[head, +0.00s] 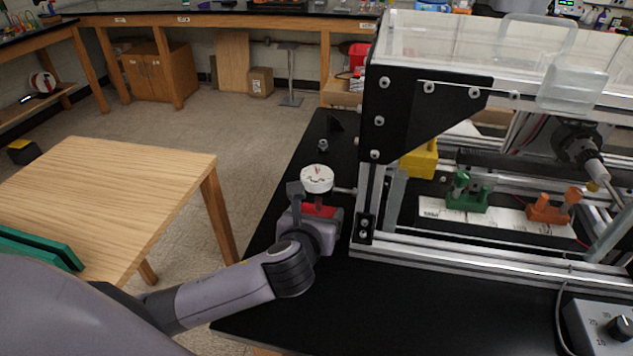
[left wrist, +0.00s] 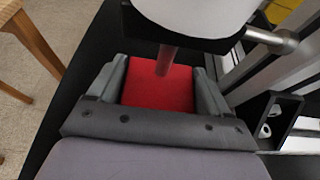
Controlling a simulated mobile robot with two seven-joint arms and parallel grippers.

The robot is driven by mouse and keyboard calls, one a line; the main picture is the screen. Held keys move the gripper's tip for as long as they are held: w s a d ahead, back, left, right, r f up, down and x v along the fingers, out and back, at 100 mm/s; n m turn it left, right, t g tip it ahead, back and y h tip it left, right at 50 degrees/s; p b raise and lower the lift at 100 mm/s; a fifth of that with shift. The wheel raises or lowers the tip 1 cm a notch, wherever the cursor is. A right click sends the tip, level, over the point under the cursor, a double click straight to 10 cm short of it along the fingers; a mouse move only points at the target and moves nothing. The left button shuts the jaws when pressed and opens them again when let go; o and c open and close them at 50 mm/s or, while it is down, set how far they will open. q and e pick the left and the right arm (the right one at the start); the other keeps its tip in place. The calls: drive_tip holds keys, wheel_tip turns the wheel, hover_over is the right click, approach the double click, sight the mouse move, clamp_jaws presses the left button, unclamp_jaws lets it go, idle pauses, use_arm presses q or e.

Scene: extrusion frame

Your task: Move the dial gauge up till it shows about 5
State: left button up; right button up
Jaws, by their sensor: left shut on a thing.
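The dial gauge (head: 317,178) is a white round dial beside the left corner post of the extrusion frame (head: 362,198). A short metal rod (head: 344,190) runs between it and the frame. Its face carries small red and dark marks, too small to read. My right gripper is not in view.
The frame, with a clear top cover (head: 460,50), stands on a black bench (head: 400,310). Inside are yellow (head: 420,163), green (head: 467,198) and orange (head: 552,208) parts. A control box (head: 605,325) sits front right. A wooden table (head: 110,190) stands left.

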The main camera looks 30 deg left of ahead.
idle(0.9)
use_arm(q)
drive_tip(key=o, duration=1.6)
drive_tip(key=shift+f, duration=0.2)
drive_tip(key=shift+v, duration=3.6)
drive_tip(key=shift+r, duration=0.15)
